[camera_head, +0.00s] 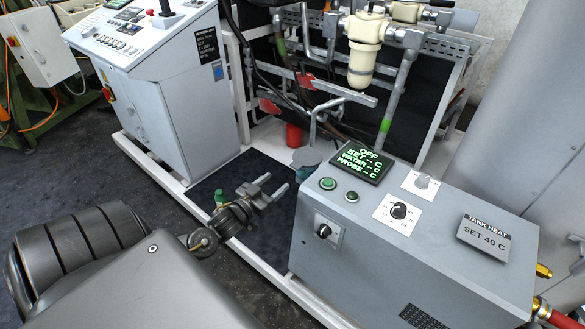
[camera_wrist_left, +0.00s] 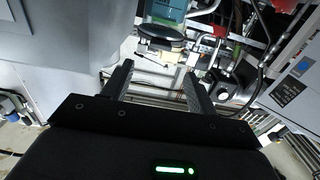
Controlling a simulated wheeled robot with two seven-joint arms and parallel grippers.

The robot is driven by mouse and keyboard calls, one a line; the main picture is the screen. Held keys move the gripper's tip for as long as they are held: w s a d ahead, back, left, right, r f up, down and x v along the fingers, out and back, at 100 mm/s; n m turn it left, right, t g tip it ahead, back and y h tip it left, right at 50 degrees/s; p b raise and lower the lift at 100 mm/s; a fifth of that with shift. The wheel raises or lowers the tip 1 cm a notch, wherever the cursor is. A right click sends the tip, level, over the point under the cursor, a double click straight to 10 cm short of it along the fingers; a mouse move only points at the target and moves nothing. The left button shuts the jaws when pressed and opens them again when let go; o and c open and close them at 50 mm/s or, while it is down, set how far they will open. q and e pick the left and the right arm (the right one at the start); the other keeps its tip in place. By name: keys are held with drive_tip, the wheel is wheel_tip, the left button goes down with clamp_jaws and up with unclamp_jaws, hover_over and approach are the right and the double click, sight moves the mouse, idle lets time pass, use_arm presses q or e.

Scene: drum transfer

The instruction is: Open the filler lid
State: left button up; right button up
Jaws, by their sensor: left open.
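A small round grey-green lid (camera_head: 306,157) sits behind the tank heater box, beside a bent grey pipe, and appears flat. In the left wrist view a dark round lid (camera_wrist_left: 163,37) on a teal body shows ahead of the fingers. My left gripper (camera_head: 276,184) is open and empty, in front of and to the left of the lid, apart from it. Its two fingers also show in the left wrist view (camera_wrist_left: 158,70), with the lid beyond the gap between them. The lower part of the lid's neck is partly hidden by the heater box. My right gripper is not in view.
The grey heater box (camera_head: 390,265) with knobs and a green display (camera_head: 362,163) stands close on the right. A control console (camera_head: 165,90) stands at the left. Pipes, a cream filter (camera_head: 364,45) and a red cylinder (camera_head: 294,135) lie behind.

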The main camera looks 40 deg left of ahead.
sight(295, 166)
use_arm(q)
drive_tip(key=w, duration=1)
drive_tip(key=shift+a+f+p, duration=0.1)
drive_tip(key=shift+p, duration=0.25)
clamp_jaws()
